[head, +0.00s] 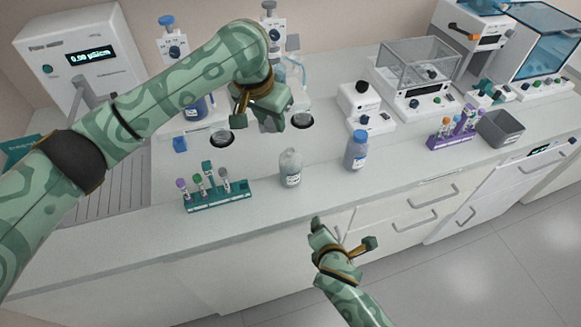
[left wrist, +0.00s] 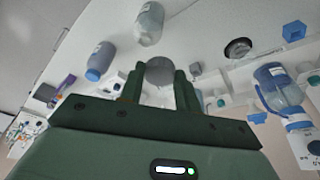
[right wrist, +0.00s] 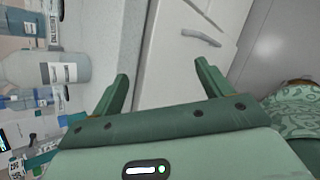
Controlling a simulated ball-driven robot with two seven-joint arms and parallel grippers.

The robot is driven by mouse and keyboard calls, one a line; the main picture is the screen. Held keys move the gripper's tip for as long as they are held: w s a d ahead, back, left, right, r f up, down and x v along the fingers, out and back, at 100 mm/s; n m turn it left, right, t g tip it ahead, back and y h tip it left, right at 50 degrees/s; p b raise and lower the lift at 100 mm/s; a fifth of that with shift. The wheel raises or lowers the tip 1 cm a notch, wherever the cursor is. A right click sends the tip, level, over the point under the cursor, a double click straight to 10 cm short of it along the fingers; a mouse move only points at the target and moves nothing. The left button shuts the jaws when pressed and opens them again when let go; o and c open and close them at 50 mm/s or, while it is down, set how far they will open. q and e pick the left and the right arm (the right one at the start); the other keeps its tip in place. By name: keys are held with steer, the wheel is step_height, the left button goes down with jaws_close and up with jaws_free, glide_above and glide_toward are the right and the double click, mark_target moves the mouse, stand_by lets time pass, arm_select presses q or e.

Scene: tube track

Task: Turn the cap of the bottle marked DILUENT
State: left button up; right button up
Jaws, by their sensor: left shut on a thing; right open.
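A clear greyish bottle (head: 290,172) with a pale label stands near the bench's front edge; no cap shows on its top. It also shows in the left wrist view (left wrist: 150,22). A similar bottle with a blue cap (head: 356,152) stands to its right. The labels are too small to read, so I cannot tell which says DILUENT. My left gripper (head: 270,122) is raised over the bench behind the clear bottle, shut on a grey round cap-like piece (left wrist: 160,70). My right gripper (head: 343,236) is open and empty, in front of the drawers.
A teal rack of tubes (head: 217,198) stands left of the clear bottle. A purple rack (head: 452,140) and a grey bin (head: 500,128) are at the right. Bench around the two bottles is clear.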

steer(key=w+a+r+n+t, duration=0.25)
steer(key=a+r+n, duration=0.2)
steer(key=r, duration=0.45)
steer(key=n+t+y, duration=0.1)
steer(key=n+t, duration=0.1)
steer(key=n, duration=0.5)
glide_toward(290, 164)
steer(key=f, duration=0.2)
arm_select(q)
steer(key=shift+m, duration=0.8)
steer(key=d, duration=0.1)
steer(key=d+f, duration=0.1)
steer(key=d, duration=0.2)
steer(key=shift+w+f+p, duration=0.15)
steer(key=shift+w+p, duration=0.15)
steer(key=shift+w, duration=0.05)
arm_select(e)
steer(key=shift+w+d+r+m+g, duration=0.15)
steer(key=shift+w+d+m+g, duration=0.1)
steer(key=shift+w, duration=0.15)
steer(key=shift+w, duration=0.1)
steer(key=x, duration=1.2)
steer(key=shift+a, duration=0.15)
